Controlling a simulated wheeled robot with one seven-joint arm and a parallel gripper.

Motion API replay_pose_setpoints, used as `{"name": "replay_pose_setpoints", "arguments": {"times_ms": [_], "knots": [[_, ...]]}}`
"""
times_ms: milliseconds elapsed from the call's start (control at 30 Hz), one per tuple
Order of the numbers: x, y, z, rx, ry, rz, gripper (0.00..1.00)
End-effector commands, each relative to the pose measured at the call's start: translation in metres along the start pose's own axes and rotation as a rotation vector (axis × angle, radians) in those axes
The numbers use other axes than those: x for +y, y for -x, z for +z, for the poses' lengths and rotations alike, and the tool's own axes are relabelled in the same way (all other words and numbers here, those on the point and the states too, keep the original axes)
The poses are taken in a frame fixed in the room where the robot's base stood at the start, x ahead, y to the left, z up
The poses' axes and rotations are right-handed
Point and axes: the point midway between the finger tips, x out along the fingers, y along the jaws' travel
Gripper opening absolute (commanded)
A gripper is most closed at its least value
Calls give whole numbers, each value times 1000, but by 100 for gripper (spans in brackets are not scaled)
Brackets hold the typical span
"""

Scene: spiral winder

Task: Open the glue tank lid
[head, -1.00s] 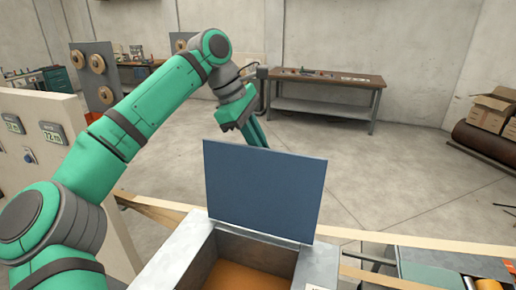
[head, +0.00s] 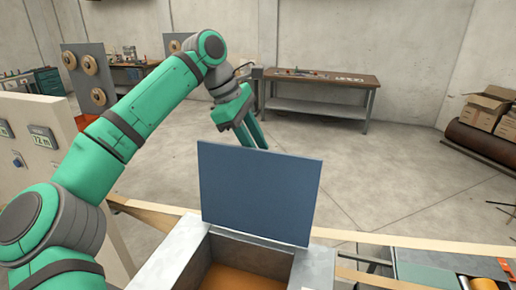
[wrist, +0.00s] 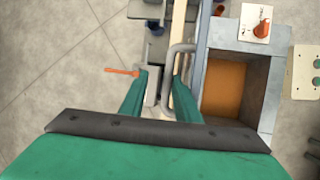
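The glue tank (head: 310,268) is a grey metal box at the bottom middle of the head view, with orange glue (head: 232,278) inside. Its blue-grey lid (head: 260,195) stands about upright at the tank's far edge, so the opening is uncovered. My gripper (head: 257,142) is behind the lid's top edge, with its fingers apart; the lid hides its tips. In the wrist view my gripper (wrist: 162,76) shows two spread green fingers beside the tank (wrist: 278,85). A grey bent handle bar (wrist: 172,62) is close to the right fingertip; I cannot tell whether they touch.
A wooden rail (head: 160,212) runs behind the tank, with machine parts (head: 440,272) at lower right. A pale panel with gauges (head: 60,150) stands at left. A workbench (head: 320,82) and boxes (head: 490,108) are at the back. Open floor lies between.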

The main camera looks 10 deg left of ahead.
Motion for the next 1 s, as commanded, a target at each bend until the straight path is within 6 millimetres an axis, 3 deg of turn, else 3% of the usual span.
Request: {"name": "replay_pose_setpoints", "arguments": {"times_ms": [800, 1000], "knots": [[-2, -6, -6, 6, 4, -11, 29], [-1, 10, -5, 7, 3, -9, 29]]}}
